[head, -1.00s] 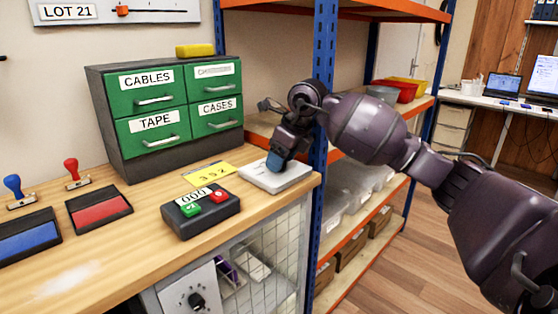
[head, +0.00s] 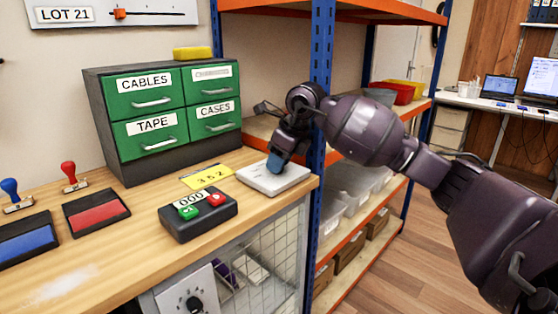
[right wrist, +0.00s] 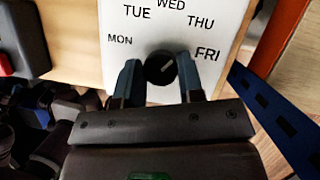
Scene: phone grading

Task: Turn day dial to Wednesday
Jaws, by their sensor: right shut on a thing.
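The day dial is a white plate (head: 288,180) lying on the bench's right end. In the right wrist view, the plate (right wrist: 110,75) carries the words MON, TUE, WED, THU and FRI in an arc around a round black knob (right wrist: 160,68). The knob's pale mark points up and right, towards the THU and FRI side; I cannot tell exactly which. My right gripper (head: 274,166) is low over the plate and hides the knob in the head view. Its two fingers (right wrist: 159,78) stand on either side of the knob, shut on it.
A counter box (head: 180,226) with green and red buttons and a yellow card (head: 208,177) lie left of the plate. A green drawer cabinet (head: 105,145) stands behind. A blue shelf post (head: 321,100) is close to my right gripper. Stamps and ink pads sit at the left.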

